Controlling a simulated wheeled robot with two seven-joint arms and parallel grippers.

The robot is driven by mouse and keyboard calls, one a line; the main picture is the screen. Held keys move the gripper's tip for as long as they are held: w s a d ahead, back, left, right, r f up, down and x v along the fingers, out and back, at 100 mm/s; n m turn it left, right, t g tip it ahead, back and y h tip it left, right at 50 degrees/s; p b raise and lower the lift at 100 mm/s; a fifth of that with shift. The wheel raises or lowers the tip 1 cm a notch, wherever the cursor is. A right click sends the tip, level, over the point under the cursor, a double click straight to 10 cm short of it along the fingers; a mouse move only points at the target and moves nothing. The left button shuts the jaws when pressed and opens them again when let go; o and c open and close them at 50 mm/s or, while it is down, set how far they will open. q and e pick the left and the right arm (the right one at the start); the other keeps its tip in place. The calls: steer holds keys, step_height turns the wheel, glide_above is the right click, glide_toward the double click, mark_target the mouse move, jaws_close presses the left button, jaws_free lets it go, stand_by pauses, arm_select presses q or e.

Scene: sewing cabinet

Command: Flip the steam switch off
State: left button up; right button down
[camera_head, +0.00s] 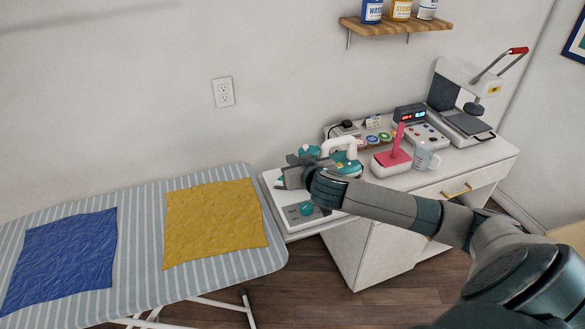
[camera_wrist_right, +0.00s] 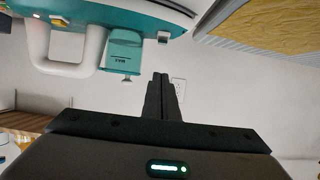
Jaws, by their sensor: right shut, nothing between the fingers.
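The teal and white steam iron (camera_head: 346,160) sits on its white base station (camera_head: 272,190) at the left end of the cabinet. The base has a grey panel with a teal knob (camera_head: 306,209) at its front. I cannot make out the steam switch for certain. My right gripper (camera_head: 287,176) is over the base, left of the iron, shut and empty. In the right wrist view the picture is upside down; the shut fingertips (camera_wrist_right: 161,82) are close to a teal tank part (camera_wrist_right: 127,50) with a marking, apparently not touching. My left gripper is out of view.
The striped ironing board (camera_head: 140,250) with blue cloth (camera_head: 62,255) and yellow cloth (camera_head: 213,220) stands left. On the cabinet (camera_head: 365,232) are a red-handled thing (camera_head: 392,157), a mug (camera_head: 424,157) and a heat press (camera_head: 462,105). A wall outlet (camera_head: 223,92) is behind.

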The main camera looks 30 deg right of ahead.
steer(key=shift+w+f+p, duration=0.15)
steer(key=shift+f+p, duration=0.25)
steer(key=shift+f, duration=0.75)
steer(key=shift+w+f+p, duration=0.1)
steer(key=shift+f+p, duration=0.25)
steer(key=shift+f, duration=0.75)
steer(key=shift+a+f+b, duration=0.25)
steer(key=shift+f+b, duration=0.1)
steer(key=shift+b, duration=0.3)
steer(key=shift+a+f+t+b, duration=0.1)
steer(key=shift+f+t+b, duration=0.3)
steer(key=shift+b, duration=0.55)
steer(key=shift+r, duration=0.4)
steer(key=shift+r+p, duration=0.15)
steer(key=shift+p, duration=0.15)
